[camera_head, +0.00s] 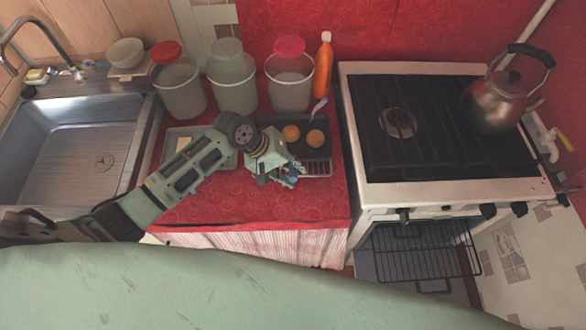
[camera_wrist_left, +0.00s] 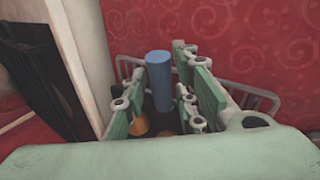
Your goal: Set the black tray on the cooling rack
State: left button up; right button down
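The black tray (camera_head: 268,122) holds two orange-brown round buns and appears to lie on the wire cooling rack (camera_head: 318,169), whose front bars show below it. In the left wrist view the rack's wire loops (camera_wrist_left: 262,95) show on both sides of my fingers. My left gripper (camera_head: 290,177) is over the tray's front edge. In the left wrist view its green fingers (camera_wrist_left: 159,85) are apart, with a blue cylindrical handle (camera_wrist_left: 159,78) between them and a gap beside it. Fingers hide most of the tray there. My right gripper is out of view.
Three lidded canisters (camera_head: 232,82) and an orange bottle (camera_head: 323,66) stand behind. The stove (camera_head: 430,125) with a kettle (camera_head: 497,102) is right, its oven rack (camera_head: 425,250) exposed below. The sink (camera_head: 75,145) is left. A pale tray (camera_head: 172,150) is partly behind my arm. Red counter in front is clear.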

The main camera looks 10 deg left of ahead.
pick_arm(q)
jog(key=b+v, duration=0.1)
jog(key=v, duration=1)
jog(key=shift+a+r, duration=0.2)
jog(key=shift+r, duration=0.1)
jog(key=shift+s, duration=0.1)
